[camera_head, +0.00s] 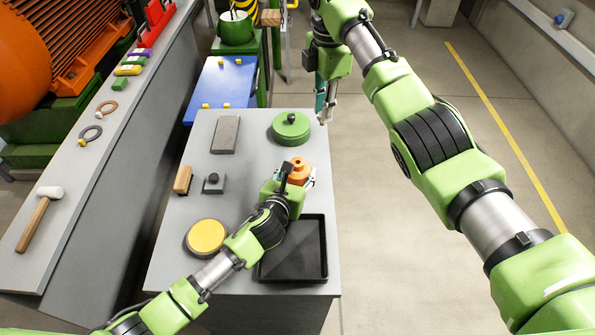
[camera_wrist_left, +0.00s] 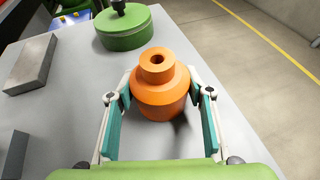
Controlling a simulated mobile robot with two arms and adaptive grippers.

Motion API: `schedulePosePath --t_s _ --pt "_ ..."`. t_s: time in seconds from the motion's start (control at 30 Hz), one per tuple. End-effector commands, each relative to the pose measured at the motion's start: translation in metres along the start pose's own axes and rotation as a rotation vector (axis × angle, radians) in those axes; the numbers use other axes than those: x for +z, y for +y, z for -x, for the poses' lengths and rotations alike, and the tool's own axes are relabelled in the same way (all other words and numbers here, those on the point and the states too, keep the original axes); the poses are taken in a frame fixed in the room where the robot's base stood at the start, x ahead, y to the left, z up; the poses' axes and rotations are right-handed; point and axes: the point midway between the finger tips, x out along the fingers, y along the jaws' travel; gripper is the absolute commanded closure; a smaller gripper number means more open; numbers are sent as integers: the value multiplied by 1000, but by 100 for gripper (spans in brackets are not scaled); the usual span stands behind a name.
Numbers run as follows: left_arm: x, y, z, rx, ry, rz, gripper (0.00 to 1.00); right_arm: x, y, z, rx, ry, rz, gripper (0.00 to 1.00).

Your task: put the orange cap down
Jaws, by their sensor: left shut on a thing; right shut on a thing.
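The orange cap (camera_head: 298,168) is a stepped round piece with a narrow neck and a hole in its top. It stands upright over the grey table top (camera_head: 255,127), near its right edge. My left gripper (camera_head: 296,178) is shut on it. In the left wrist view the teal finger pads lie on either side of the orange cap (camera_wrist_left: 160,85). Its underside is hidden, so I cannot tell whether it touches the table. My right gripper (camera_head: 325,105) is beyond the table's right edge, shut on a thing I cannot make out.
A green round lid (camera_head: 291,129) stands just behind the cap. A black tray (camera_head: 322,240) lies in front, partly under my left arm. A grey block (camera_head: 225,135), a brush (camera_head: 183,180), a small grey piece (camera_head: 213,184) and a yellow disc (camera_head: 206,237) are to the left.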

Motion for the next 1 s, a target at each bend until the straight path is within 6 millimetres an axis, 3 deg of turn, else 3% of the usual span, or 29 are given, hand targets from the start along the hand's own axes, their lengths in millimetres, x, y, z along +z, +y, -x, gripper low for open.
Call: schedulePosePath --t_s 0.27,0.3,0.33,0.77,1.0 --pt "-1 0 -1 -1 -3 -1 80 0 0 -2 0 0 0 100" --pt "-2 0 -1 0 -1 -1 45 0 0 -1 0 0 0 100" --pt "-2 0 -1 0 0 -1 37 0 0 -1 0 0 0 100" --pt "1 0 2 0 -1 0 36 0 0 0 0 0 0 100" --pt "1 0 33 -1 -1 -1 36 0 0 1 0 0 0 100"
